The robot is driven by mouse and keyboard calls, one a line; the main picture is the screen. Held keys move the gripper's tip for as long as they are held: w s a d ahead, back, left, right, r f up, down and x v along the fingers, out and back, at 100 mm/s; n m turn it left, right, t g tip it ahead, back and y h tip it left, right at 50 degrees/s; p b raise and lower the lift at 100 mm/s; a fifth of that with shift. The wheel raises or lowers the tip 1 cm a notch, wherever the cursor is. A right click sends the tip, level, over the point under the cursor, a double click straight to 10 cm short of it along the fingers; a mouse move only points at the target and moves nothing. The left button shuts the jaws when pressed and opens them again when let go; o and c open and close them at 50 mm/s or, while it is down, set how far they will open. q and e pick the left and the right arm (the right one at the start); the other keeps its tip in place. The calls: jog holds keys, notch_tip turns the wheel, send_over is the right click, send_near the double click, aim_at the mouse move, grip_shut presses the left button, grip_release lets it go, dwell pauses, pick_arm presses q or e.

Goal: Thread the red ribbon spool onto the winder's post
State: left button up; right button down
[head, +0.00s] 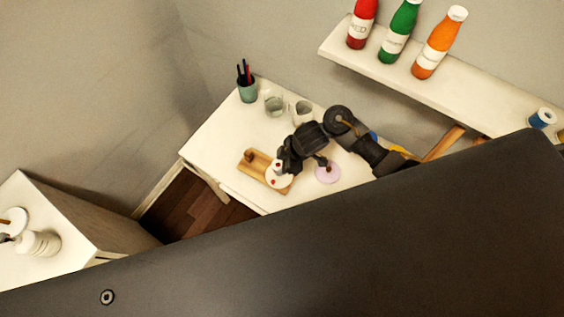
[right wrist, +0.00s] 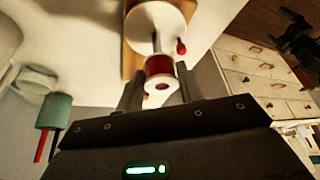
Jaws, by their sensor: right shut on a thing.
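The red ribbon spool (right wrist: 159,67), with pale end flanges, sits between the two fingertips of my right gripper (right wrist: 158,88) in the right wrist view. The gripper is shut on it. The winder's grey post (right wrist: 156,43) stands from a white disc (right wrist: 152,20) just beyond the spool, roughly in line with it. I cannot tell whether the post tip is inside the spool's hole. A red knob (right wrist: 181,47) sits beside the post. In the head view my right gripper (head: 286,163) is over the winder's wooden base (head: 253,162). My left gripper is not seen.
The white table (head: 212,141) also holds a pen cup (head: 247,89), a glass jar (head: 273,104), a white mug (head: 302,111) and a pink disc (head: 328,173) near my right gripper. A shelf (head: 425,85) with bottles is above. My dark body hides much of the foreground.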

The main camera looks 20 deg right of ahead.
jog(key=shift+f+b, duration=0.95)
jog(key=shift+f, duration=0.15)
jog(key=shift+f+b, duration=0.3)
jog(key=shift+f, duration=0.25)
jog(key=c, duration=0.8)
grip_release()
jog(key=shift+c, duration=0.2)
jog(key=p+v, duration=0.4)
jog(key=v, duration=0.6)
jog(key=shift+d+r, duration=0.2)
jog(key=shift+r, duration=0.15)
